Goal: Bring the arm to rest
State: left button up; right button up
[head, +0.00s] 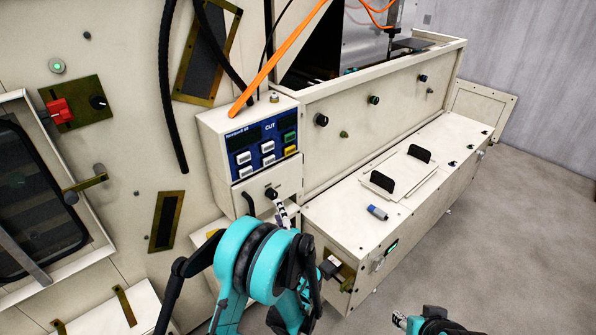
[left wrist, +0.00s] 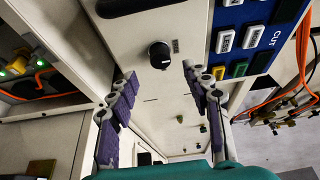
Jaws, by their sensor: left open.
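My left arm comes in low in the head view, and my left gripper (head: 280,213) is in front of the control box, partly hidden behind its own wrist. In the left wrist view my left gripper (left wrist: 162,88) is open, its two purple-padded fingers wide apart with nothing between them. A black knob (left wrist: 160,55) on the box face lies beyond the fingertips; it also shows in the head view (head: 271,193). I cannot tell the exact gap to it.
The control box (head: 222,150) has a blue button panel (head: 262,145). An orange cable (head: 280,55) and black hoses hang nearby. Grey floor (head: 500,240) is clear at right.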

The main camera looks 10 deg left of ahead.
pick_arm(q)
jog(key=s+a+r+n+g+h, duration=0.2)
jog(key=s+a+r+n+g, duration=0.15)
jog(key=s, duration=0.25)
jog(key=s+a+r+n+g+h, duration=0.1)
jog(key=s+a+r+n+g, duration=0.1)
jog(key=s+a+n+g, duration=0.3)
jog(key=s+d+n+h, duration=0.1)
jog(key=s+d+h, duration=0.2)
jog(key=s, duration=0.6)
jog(key=s+d+n+h, duration=0.2)
jog(key=s+d, duration=0.3)
jog(key=s, duration=0.5)
jog(key=shift+d+f+h, duration=0.3)
jog(key=shift+f+h, duration=0.15)
jog(key=shift+h, duration=0.05)
